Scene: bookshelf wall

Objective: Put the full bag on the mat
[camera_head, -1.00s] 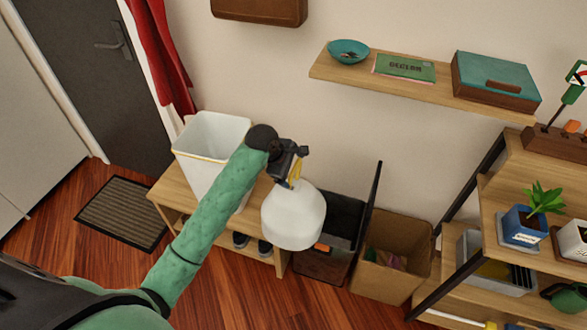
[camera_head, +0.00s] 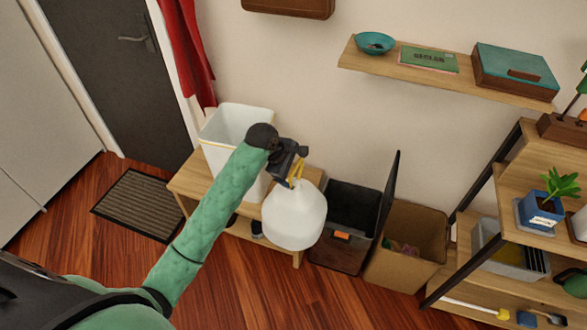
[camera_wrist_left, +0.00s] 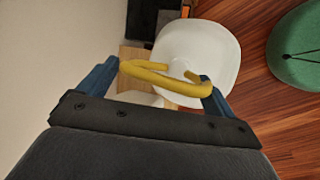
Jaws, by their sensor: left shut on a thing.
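A full white bag (camera_head: 294,217) with a yellow handle hangs from my left gripper (camera_head: 298,160), in front of the wooden bench in the head view. My left gripper is shut on the yellow handle, which also shows between the fingers in the left wrist view (camera_wrist_left: 165,78). The white bag also shows below it in the wrist view (camera_wrist_left: 205,50). The striped brown mat (camera_head: 138,204) lies flat and bare on the floor near the door, to the left of the bag. My right gripper is not in view.
A white bin (camera_head: 222,130) stands on the wooden bench (camera_head: 190,184), between mat and bag, with shoes below. A dark lidded box (camera_head: 349,212) and a cardboard box (camera_head: 410,240) stand to the right. A shelf rack (camera_head: 480,190) is farther right. Floor in front is clear.

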